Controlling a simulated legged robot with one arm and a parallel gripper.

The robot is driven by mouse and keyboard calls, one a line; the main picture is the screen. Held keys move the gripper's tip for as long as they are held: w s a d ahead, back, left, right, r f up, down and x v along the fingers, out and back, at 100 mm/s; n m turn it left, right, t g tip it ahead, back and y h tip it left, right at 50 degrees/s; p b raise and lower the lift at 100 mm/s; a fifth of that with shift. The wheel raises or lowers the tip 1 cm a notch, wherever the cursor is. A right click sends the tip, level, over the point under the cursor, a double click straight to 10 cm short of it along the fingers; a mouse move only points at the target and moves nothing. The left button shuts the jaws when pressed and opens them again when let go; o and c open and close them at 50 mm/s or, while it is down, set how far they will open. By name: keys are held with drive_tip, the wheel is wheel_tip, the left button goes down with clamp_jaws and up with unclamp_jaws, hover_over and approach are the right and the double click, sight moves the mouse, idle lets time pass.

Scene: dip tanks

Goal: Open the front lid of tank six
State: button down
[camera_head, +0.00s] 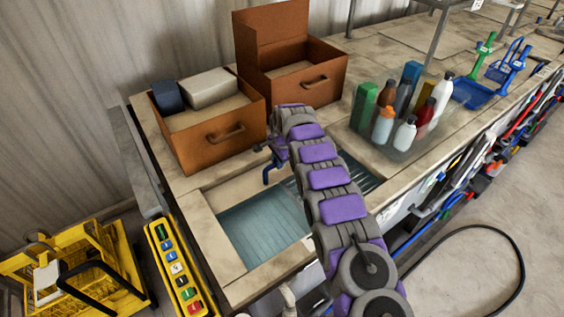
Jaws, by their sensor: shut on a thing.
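My gripper (266,150) is at the end of my purple and grey arm, above the back edge of a basin sunk in the worktop. It is shut on what seems to be a small blue hooked piece (268,174); the grip itself is small and partly hidden. The basin shows a blue-grey, faintly striped surface (262,235); I cannot tell whether this is liquid or a cover. A ribbed grey panel (366,180) shows to the right, behind my arm. No number six is readable, and I cannot make out a separate front lid.
A brown box (185,146) holding dark and white blocks stands behind the basin. Another brown box (290,92) has its lid up. A clear bin (378,143) of bottles is at right. A yellow button panel (160,240) and yellow cart (125,265) are at left.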

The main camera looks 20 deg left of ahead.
drive_tip(key=shift+w+a, duration=0.25)
drive_tip(key=shift+w, duration=0.1)
idle(0.3)
drive_tip(key=c, duration=1)
unclamp_jaws()
drive_tip(key=shift+r, duration=0.1)
wheel_tip(320, 180, up, 17)
drive_tip(key=s+d, duration=0.2)
drive_tip(key=shift+d+b, duration=0.25)
drive_tip(key=shift+b, duration=0.1)
